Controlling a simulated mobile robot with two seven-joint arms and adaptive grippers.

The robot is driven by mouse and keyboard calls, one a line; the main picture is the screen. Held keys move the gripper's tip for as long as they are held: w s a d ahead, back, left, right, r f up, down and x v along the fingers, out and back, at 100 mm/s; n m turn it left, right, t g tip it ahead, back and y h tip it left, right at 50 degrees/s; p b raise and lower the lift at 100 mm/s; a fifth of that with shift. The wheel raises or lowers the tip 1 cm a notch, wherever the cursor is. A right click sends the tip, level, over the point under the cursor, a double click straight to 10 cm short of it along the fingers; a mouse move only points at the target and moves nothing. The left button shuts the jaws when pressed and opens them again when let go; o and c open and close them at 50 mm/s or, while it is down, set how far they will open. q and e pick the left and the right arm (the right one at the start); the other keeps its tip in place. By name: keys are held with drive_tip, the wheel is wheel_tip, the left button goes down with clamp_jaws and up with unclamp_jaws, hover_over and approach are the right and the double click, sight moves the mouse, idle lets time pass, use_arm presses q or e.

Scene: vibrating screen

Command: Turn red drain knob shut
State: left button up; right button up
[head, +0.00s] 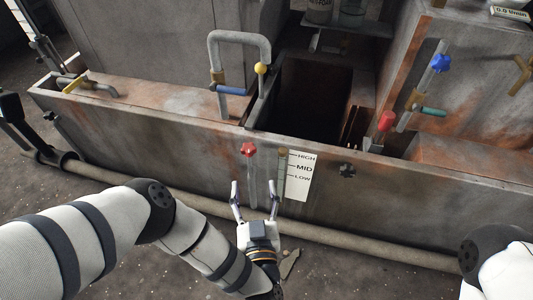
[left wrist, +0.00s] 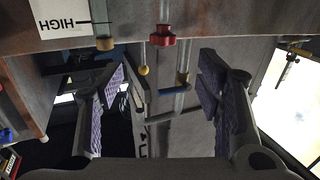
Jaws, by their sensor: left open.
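A red star-shaped knob (head: 248,150) sits on a thin vertical pipe at the front wall of the rusty tank (head: 130,135). My left gripper (head: 254,186) is open and empty, just below and in front of the knob. The fingers point up towards it and stand apart from it. In the left wrist view, the red knob (left wrist: 162,40) shows beyond the open fingers (left wrist: 160,78), roughly between them and near the top. A second red handle (head: 386,120) stands farther right on the tank. My right gripper is out of view.
A level label (head: 299,176) and a brass-topped tube (head: 282,165) are right of the knob. A bent pipe with a yellow ball (head: 261,68) rises behind it. A blue knob (head: 441,63) is at far right. A long pipe (head: 330,237) runs along the tank's foot.

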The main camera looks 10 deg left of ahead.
sight(249, 156)
use_arm(q)
drive_tip(key=b+x, duration=0.1)
drive_tip(key=x, duration=0.3)
drive_tip(key=b+x, duration=0.2)
drive_tip(key=x, duration=0.1)
drive_tip(key=b+x, duration=0.2)
drive_tip(key=x, duration=0.2)
drive_tip(key=shift+w+a, duration=0.2)
drive_tip(key=shift+a, duration=0.25)
drive_tip(key=shift+w+r, duration=0.15)
drive_tip(key=shift+w, duration=0.15)
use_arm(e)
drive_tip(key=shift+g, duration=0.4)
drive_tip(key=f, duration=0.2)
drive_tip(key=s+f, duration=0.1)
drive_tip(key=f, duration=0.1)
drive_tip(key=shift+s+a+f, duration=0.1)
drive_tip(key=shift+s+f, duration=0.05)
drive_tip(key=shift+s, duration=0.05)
use_arm(q)
drive_tip(key=shift+c, duration=0.2)
